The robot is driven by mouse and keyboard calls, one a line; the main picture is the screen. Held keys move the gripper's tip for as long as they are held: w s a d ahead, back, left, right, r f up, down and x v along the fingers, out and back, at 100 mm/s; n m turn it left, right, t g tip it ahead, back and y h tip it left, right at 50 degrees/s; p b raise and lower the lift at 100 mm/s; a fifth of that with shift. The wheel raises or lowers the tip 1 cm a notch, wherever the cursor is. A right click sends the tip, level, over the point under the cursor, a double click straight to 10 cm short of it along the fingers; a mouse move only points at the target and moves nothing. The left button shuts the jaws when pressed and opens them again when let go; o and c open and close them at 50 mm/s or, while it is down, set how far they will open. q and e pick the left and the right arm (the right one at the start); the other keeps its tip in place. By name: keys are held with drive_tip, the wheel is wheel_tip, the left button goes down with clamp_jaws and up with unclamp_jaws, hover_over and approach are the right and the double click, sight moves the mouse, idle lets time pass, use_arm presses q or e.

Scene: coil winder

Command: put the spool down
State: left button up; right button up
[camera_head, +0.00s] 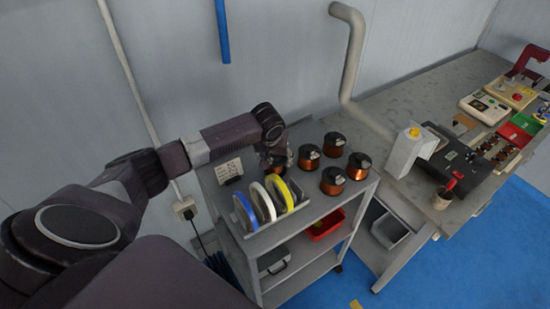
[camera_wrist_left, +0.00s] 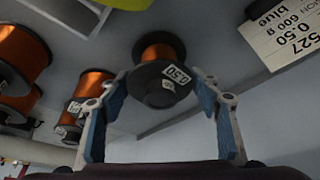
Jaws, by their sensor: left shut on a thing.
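A spool of copper wire with black flanges and a 0.50 label (camera_wrist_left: 158,83) is between the blue-padded fingers of my left gripper (camera_wrist_left: 163,100) in the left wrist view. In the head view my left gripper (camera_head: 275,160) is over the back of the grey cart's top (camera_head: 305,212), shut on this spool, which is mostly hidden by the gripper. I cannot tell whether the spool touches the cart top. My right gripper is not in view.
Several copper spools (camera_head: 333,181) stand just right of the gripper. Blue, white and yellow reels (camera_head: 262,203) stand in a rack at the cart's front left. A label card (camera_head: 229,170) is left of the gripper. A workbench (camera_head: 385,100) with machines is at right.

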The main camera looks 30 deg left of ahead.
use_arm(q)
drive_tip(key=o, duration=1.3)
drive_tip(key=shift+f, duration=0.1)
drive_tip(key=shift+c, duration=0.2)
drive_tip(key=shift+s+r, duration=0.1)
drive_tip(key=shift+r, duration=0.35)
drive_tip(key=b+v, duration=0.1)
drive_tip(key=v, duration=1)
drive_tip(key=shift+s+r+b, duration=0.2)
drive_tip(key=shift+b, duration=0.2)
